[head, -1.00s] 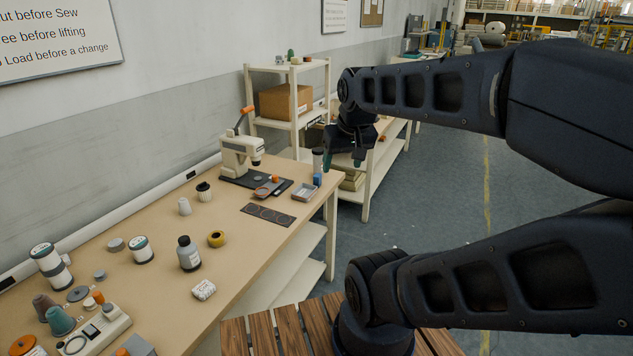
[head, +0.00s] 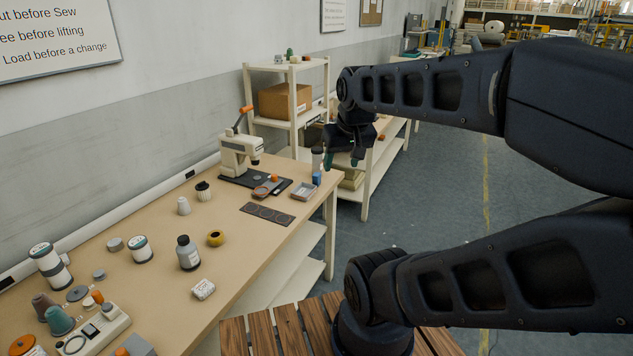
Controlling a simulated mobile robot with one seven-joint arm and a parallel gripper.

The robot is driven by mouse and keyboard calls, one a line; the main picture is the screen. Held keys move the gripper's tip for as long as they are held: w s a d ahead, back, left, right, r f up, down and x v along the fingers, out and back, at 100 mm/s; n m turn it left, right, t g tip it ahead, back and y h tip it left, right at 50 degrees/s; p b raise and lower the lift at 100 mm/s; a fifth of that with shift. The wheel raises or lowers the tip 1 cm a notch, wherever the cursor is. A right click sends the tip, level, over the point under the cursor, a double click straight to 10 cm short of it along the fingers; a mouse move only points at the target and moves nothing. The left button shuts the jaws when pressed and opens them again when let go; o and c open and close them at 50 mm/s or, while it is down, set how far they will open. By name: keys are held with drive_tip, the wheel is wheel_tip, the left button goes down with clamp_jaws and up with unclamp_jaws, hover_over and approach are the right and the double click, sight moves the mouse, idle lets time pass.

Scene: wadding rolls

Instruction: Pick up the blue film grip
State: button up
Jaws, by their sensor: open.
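The blue film grip (head: 316,178) is a small blue upright piece at the far right corner of the workbench (head: 200,262). A pale cylinder with a dark top (head: 317,157) shows directly above it; I cannot tell whether the two are one piece. My gripper (head: 342,160) points down with its fingers apart, just right of the film grip in the picture, near the bench corner. Nothing shows between the fingers. How far the gripper is from the film grip in depth is unclear.
A small grey tray (head: 304,191) sits left of the film grip. A shelf rack (head: 292,100) rises behind.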

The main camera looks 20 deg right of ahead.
drive_tip(key=m+g+h, duration=0.1)
drive_tip(key=m+h, duration=0.2)
drive_tip(key=m, duration=0.5)
hover_over(316, 174)
drive_tip(key=s+a, duration=0.3)
wheel_tip(316, 174, down, 28)
drive_tip(key=x, duration=0.5)
drive_tip(key=shift+w+d+f, duration=0.15)
drive_tip(key=shift+w+f, duration=0.05)
drive_tip(key=shift+d+x, duration=0.15)
drive_tip(key=shift+x, duration=1.3)
drive_tip(key=shift+d+x, duration=0.15)
drive_tip(key=shift+x, duration=1.35)
drive_tip(key=shift+s+r, duration=0.1)
drive_tip(key=c, duration=1.1)
drive_tip(key=shift+o, duration=0.2)
drive_tip(key=shift+r, duration=0.1)
